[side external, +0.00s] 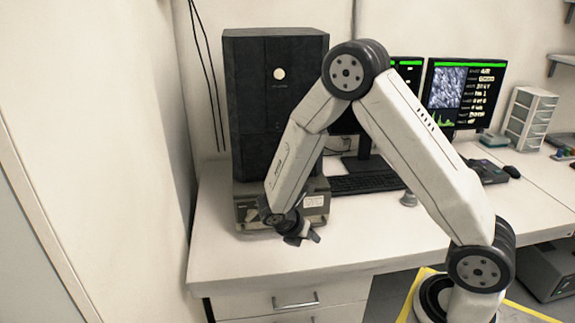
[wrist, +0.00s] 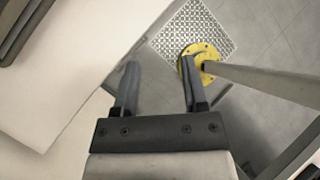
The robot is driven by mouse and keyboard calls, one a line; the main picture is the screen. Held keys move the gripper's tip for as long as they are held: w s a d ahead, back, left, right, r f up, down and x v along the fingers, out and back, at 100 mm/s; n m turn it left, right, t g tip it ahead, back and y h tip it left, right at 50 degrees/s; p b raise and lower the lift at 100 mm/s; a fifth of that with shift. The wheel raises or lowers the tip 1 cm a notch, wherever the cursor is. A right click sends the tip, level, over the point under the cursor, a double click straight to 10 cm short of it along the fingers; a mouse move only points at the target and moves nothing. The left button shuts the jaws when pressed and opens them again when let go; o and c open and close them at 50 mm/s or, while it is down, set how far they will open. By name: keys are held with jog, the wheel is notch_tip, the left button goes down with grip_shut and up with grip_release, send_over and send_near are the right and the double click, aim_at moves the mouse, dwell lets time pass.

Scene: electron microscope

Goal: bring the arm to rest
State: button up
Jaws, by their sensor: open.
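My gripper (side external: 303,237) hangs low at the end of my bent arm, in front of the microscope's base and near the desk's front edge in the side view. In the wrist view its two dark fingers (wrist: 158,66) are spread apart with nothing between them. Below them is grey floor beside the white desk edge. The tall black electron microscope (side external: 277,100) stands behind the gripper on its lighter base (side external: 318,205), partly hidden by my arm. No object is held.
The white desk (side external: 350,228) has free room at its front. A keyboard (side external: 366,184), monitor (side external: 462,93) and small drawer unit (side external: 530,118) stand further right. In the wrist view, a yellow round plate (wrist: 207,55) and a patterned floor grate (wrist: 186,32) show on the floor.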

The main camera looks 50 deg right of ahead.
jog(key=s+a+r+m+t+y, duration=0.4)
jog(key=s+a+r+m+y, duration=0.3)
jog(key=m, duration=1.2)
notch_tip(320, 180, up, 2)
jog(key=shift+s+a+r+m, duration=0.2)
jog(key=shift+a+m, duration=0.2)
jog(key=shift+a, duration=0.8)
jog(key=shift+w, duration=0.1)
